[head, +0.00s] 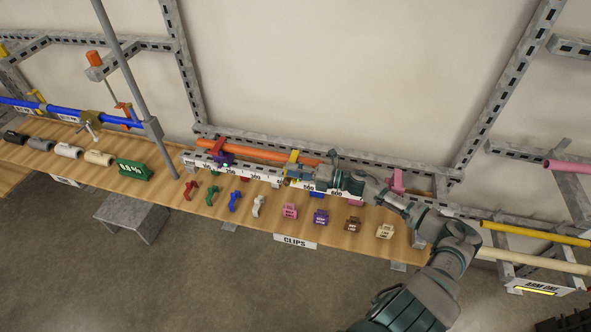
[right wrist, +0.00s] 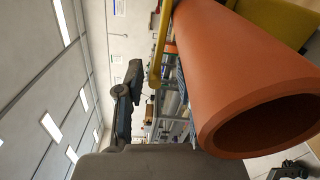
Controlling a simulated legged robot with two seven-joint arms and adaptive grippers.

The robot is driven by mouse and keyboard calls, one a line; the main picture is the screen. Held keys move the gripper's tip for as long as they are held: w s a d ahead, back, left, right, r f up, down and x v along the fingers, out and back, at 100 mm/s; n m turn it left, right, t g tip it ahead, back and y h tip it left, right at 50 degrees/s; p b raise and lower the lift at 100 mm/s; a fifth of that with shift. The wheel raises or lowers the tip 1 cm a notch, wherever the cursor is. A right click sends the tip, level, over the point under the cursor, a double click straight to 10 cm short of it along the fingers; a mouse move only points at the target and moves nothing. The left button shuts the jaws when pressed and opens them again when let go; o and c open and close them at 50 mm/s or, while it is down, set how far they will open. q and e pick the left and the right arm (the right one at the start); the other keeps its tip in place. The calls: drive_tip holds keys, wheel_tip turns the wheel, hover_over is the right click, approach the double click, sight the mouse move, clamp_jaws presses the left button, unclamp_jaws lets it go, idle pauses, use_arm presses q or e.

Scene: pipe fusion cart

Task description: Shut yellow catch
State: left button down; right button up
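The yellow catch (head: 292,160) stands at the orange pipe (head: 262,150) on the rail behind the bench in the head view. My right gripper (head: 290,177) reaches in from the right, its fingertips close to the catch's lower part; touching or apart cannot be told. In the right wrist view the orange pipe (right wrist: 240,75) fills the right side, with a thin yellow bar (right wrist: 160,42) beside it. A dark finger (right wrist: 128,90) of my gripper shows left of the bar. The finger gap is hidden. My left gripper is out of view.
A wooden bench (head: 270,215) carries several coloured clips, with a row of blocks to the right. A white numbered scale (head: 235,168) runs along its back.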

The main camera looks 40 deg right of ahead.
wheel_tip(320, 180, up, 9)
drive_tip(key=shift+w+d+f, duration=0.1)
drive_tip(key=shift+f, duration=0.05)
drive_tip(key=shift+r, duration=0.65)
drive_tip(key=shift+c, duration=0.2)
